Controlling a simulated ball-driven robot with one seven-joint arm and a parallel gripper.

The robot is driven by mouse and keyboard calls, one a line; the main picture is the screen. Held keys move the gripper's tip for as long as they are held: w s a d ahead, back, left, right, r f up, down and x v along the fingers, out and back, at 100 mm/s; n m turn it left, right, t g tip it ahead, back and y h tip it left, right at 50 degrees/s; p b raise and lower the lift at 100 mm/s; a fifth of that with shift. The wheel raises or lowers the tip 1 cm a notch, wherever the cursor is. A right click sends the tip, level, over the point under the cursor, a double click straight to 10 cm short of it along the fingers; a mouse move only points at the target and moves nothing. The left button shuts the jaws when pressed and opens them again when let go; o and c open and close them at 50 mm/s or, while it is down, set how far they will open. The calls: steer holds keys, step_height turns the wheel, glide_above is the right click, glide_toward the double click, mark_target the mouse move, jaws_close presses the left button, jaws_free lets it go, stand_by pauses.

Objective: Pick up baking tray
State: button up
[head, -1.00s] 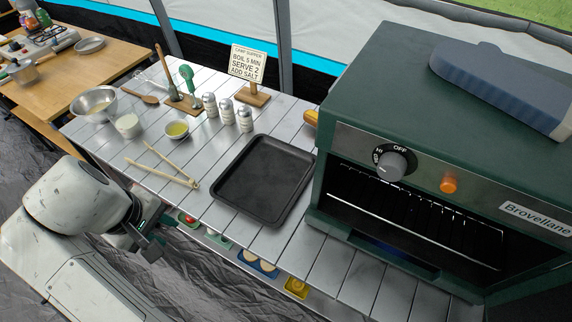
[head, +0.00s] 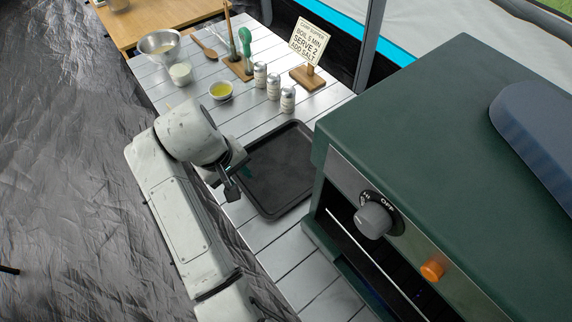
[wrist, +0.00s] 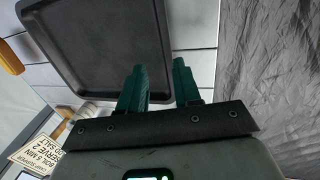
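The baking tray (head: 275,175) is dark, square and shallow, and lies flat on the slatted metal table, left of the green oven. My gripper (head: 234,182) is at the tray's left edge in the head view. In the wrist view, the tray (wrist: 100,45) fills the upper left. My two green fingers (wrist: 158,75) are apart with nothing clamped between them, and the tray's near side edge runs into the gap between them. I cannot tell the height of the fingertips over the tray or whether they touch it.
The green oven (head: 400,120) stands close to the tray's right side. Several shakers (head: 273,86), a bowl of yellow liquid (head: 221,90) and a sign (head: 308,45) stand behind the tray. Table slats (head: 325,287) in front are clear.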

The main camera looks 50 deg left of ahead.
mark_target(245, 187)
steer(key=shift+s+x, duration=0.2)
steer(key=shift+x, duration=1.15)
steer(key=shift+s+x, duration=0.15)
steer(key=shift+x, duration=1.25)
steer(key=shift+d+f, duration=0.1)
jaws_close()
